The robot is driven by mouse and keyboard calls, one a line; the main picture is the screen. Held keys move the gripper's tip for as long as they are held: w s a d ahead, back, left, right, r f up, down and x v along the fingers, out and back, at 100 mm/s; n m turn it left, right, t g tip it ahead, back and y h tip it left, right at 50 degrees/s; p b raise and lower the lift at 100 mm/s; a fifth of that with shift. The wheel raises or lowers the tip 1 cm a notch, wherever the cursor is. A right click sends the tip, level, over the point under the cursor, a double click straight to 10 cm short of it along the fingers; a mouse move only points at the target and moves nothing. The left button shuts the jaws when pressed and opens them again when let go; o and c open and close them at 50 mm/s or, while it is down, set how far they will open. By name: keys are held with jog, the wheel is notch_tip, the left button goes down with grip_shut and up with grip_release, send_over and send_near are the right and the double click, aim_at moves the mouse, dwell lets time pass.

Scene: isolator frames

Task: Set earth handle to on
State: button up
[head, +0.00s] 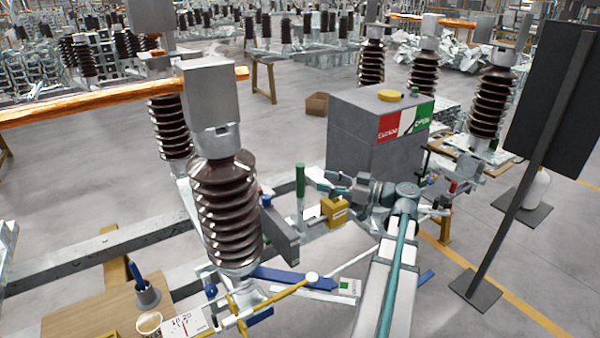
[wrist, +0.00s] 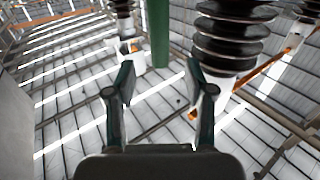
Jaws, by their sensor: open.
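A green upright handle (head: 300,181), which looks like the earth handle, stands on the metal frame in the middle of the head view. Its lower end meets the metalwork; no on or off mark can be read on it. My gripper (head: 315,179) is just to the right of the handle, with its fingers towards it. In the wrist view my gripper (wrist: 160,82) is open, and nothing is between its fingers. The green handle (wrist: 159,35) shows there beyond the fingertips, roughly centred between them. It appears apart from them.
A ribbed brown insulator (head: 222,205) stands left of the handle. A yellow box (head: 334,209) sits low beside the handle. A grey cabinet (head: 360,140) with a red and green label stands behind. A black panel (head: 555,95) on a post is at the right.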

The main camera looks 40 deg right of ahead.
aim_at(300, 175)
jog(key=p+x, duration=0.3)
jog(key=x, duration=0.5)
jog(key=shift+w+a, duration=0.15)
jog(key=shift+w, duration=0.25)
grip_shut()
